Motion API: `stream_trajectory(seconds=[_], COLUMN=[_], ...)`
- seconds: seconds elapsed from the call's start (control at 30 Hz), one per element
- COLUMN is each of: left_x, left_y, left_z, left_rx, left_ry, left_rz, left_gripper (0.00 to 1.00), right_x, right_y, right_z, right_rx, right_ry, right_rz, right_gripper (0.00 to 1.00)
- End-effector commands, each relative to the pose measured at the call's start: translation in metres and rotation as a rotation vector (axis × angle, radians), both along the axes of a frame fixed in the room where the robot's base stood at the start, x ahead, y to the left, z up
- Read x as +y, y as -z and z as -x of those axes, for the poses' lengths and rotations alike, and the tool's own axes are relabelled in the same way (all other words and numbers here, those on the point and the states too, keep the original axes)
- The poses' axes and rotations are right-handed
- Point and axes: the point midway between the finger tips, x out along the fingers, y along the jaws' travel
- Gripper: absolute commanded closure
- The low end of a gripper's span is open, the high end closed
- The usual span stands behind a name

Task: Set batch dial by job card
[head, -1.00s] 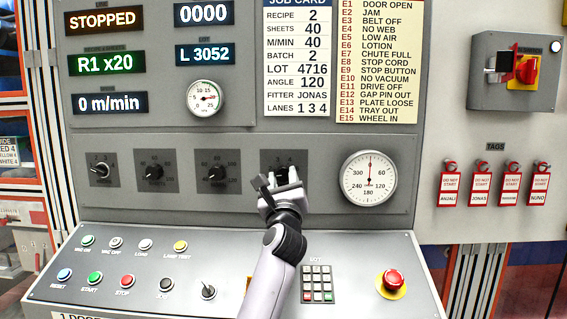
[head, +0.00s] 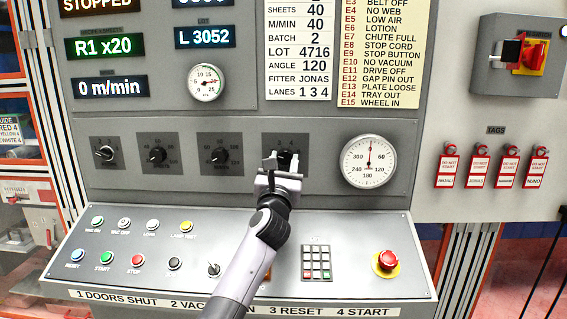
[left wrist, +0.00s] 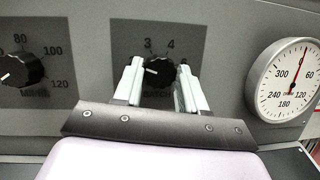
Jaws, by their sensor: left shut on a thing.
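The batch dial (left wrist: 160,74) is a black knob on a dark square plate, fourth in the row of dials. In the left wrist view its white mark points left; 3 and 4 show above it, and the lower numbers are hidden. My left gripper (left wrist: 155,80) has one finger on each side of the knob and is shut on it. In the head view the gripper (head: 283,163) covers most of the dial. The job card (head: 299,60) reads BATCH 2, LOT 4716, ANGLE 120. My right gripper is out of view.
A round angle gauge (head: 369,161) sits right of the dial, and another knob (head: 220,156) to its left. Below, the sloped desk holds several buttons, a keypad (head: 317,262) and a red emergency stop (head: 387,260). Red tags (head: 478,165) hang at the right.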

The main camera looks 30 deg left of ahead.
Motion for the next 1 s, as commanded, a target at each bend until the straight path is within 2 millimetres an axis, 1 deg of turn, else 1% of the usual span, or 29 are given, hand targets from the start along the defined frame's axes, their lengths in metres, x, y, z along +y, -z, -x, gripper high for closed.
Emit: stream_trajectory(seconds=[0.2,0.23,0.3,0.67,0.77,1.0], left_x=[-0.001,-0.001,-0.001,-0.002,-0.005,-0.019], left_y=[0.002,0.002,0.002,0.002,0.006,0.017], left_z=[0.000,0.000,0.000,0.002,0.009,0.037], left_rx=[0.003,0.003,0.002,0.002,0.001,0.002], left_ry=[0.003,0.003,0.002,0.001,0.001,0.003], left_rz=[0.002,0.002,0.001,0.002,0.002,0.002], left_gripper=[0.90,0.53,0.34,0.34,0.34,0.34], right_x=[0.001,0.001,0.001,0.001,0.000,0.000], right_y=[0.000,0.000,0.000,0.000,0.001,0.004], right_z=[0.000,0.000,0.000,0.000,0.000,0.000], right_rx=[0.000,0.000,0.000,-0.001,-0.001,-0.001], right_ry=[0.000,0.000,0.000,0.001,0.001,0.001], right_rz=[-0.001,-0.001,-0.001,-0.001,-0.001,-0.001], right_gripper=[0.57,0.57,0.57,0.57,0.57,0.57])
